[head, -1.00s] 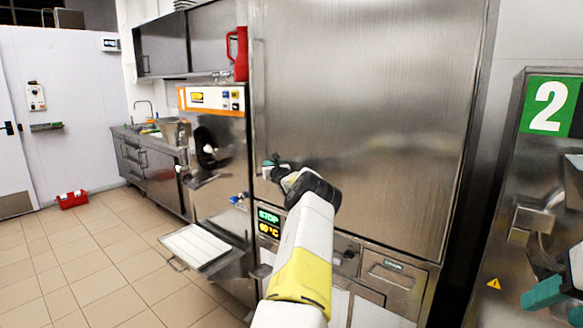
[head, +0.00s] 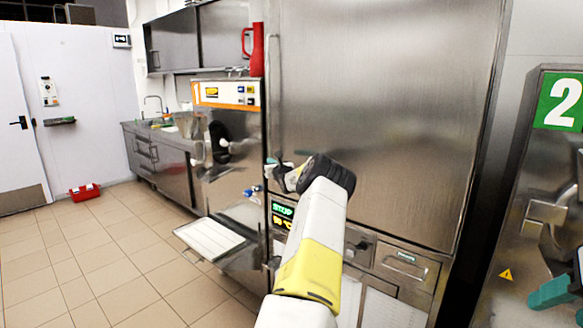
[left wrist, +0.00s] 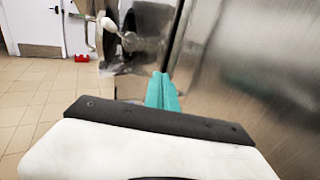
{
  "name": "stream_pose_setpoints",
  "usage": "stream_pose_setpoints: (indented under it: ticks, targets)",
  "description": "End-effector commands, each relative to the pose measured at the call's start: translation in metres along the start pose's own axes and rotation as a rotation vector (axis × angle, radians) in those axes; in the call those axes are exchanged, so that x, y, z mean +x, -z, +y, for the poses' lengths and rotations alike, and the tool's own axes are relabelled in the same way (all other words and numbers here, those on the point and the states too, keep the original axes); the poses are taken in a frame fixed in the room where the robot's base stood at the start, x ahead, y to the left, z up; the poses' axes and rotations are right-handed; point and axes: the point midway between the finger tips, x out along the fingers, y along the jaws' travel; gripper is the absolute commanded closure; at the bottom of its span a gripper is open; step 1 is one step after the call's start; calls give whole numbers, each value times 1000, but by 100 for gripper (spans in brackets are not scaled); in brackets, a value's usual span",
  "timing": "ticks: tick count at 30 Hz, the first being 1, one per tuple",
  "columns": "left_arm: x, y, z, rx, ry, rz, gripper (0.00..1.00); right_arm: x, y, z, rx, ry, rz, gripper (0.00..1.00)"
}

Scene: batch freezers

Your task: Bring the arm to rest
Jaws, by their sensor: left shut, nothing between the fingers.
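My left arm reaches up the middle of the head view. Its gripper (head: 277,163) is in front of the large steel cabinet, near its left door edge and handle. In the left wrist view the teal fingers (left wrist: 163,92) are together, with nothing between them. The steel cabinet surface fills the right of that view, close to the fingers; contact cannot be told. A teal fingertip of my right gripper (head: 550,293) shows at the lower right edge of the head view; the rest is mostly cut off.
The steel cabinet (head: 390,110) stands right in front of the left arm. Left of it is a batch freezer (head: 226,95) with a pulled-out tray (head: 208,240). A machine with a green "2" sign (head: 564,101) is at the right. A red box (head: 84,192) lies on the otherwise open tiled floor.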

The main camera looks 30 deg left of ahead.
Motion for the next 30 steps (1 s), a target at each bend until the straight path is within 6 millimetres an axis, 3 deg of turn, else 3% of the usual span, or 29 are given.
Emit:
stream_pose_setpoints:
  ticks: [10, 20, 23, 26, 30]
  targets:
    - [-25, 0, 46, -2, -1, 2, 100, 0, 0, 0, 0, 0, 0, 52]
    - [-31, 0, 55, -5, 1, 0, 100, 0, 0, 0, 0, 0, 0, 52]
    - [-36, -12, 61, -65, -26, -2, 100, 0, 0, 0, 0, 0, 0, 52]
    - [-52, -39, 78, -229, -98, -5, 100, 0, 0, 0, 0, 0, 0, 52]
    - [-98, -76, 109, -591, -253, 19, 100, 0, 0, 0, 0, 0, 0, 52]
